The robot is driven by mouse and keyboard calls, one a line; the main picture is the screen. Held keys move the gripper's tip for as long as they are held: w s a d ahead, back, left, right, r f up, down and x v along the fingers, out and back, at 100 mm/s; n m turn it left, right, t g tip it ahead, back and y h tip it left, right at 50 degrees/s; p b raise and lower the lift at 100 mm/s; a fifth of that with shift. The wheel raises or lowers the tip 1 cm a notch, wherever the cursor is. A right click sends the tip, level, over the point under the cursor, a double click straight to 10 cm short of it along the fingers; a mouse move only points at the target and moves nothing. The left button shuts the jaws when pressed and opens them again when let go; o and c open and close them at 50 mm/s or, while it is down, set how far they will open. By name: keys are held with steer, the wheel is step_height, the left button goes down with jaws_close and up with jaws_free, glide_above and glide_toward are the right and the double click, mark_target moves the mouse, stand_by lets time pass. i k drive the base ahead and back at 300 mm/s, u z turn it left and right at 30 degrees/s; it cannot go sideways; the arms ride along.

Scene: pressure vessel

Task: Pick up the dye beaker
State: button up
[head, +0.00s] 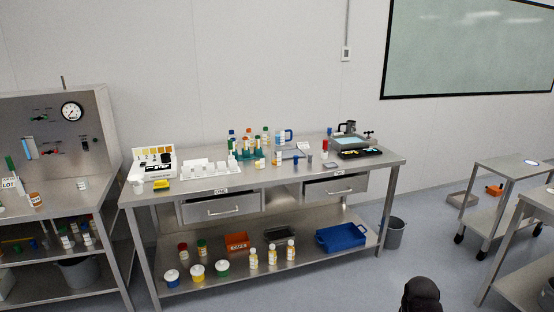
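A clear vessel with blue in it and a handle (284,137) stands at the back of the steel workbench (300,185), right of a group of coloured-cap tubes. It may be the dye beaker, but it is too small to be sure. A small white cup (138,187) stands at the bench's left front corner; its contents cannot be made out. My gripper does not show. A dark rounded part (421,295) at the bottom edge seems to be part of my arm, well apart from the bench.
A tube rack (245,153), white tray (209,169) and dark device (347,128) crowd the bench top. The lower shelf holds bottles, tubs and a blue tray (341,237). A grey bin (394,233) stands at right. Floor in front looks clear; carts (505,170) stand further right.

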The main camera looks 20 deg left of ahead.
mark_target(35, 199)
steer(key=u, duration=0.45)
steer(key=i, duration=0.6)
steer(key=u, duration=0.7)
steer(key=i, duration=0.7)
steer(key=u, duration=0.55)
steer(key=i, duration=0.8)
steer(key=u, duration=0.55)
steer(key=i, duration=1.4)
steer(key=u, duration=0.15)
